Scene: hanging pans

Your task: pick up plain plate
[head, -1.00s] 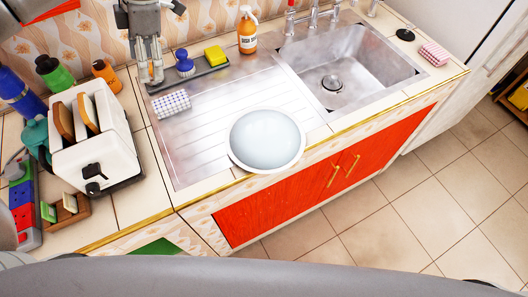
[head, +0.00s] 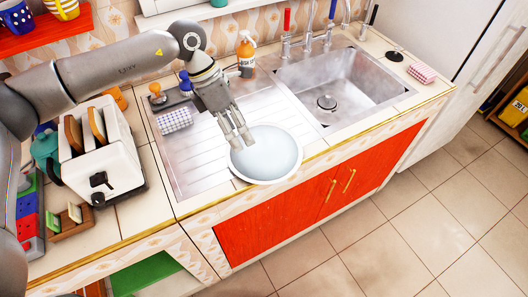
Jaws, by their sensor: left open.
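The plain plate (head: 268,156) is white and round. It lies on the drainboard's front edge, left of the sink, and its near rim reaches the counter's edge. My left gripper (head: 238,143) comes down from the upper left with its fingers pointing at the plate's left part. The fingers are open, with nothing seen between them. The fingertips overlap the plate's upper left rim in the picture; I cannot tell whether they touch it. My right gripper is not in view.
A white toaster (head: 100,150) with bread stands left of the metal drainboard (head: 190,160). An orange soap bottle (head: 246,55) and the taps stand behind. The empty sink (head: 340,85) is to the right. A pink checked sponge (head: 422,72) lies at the far right.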

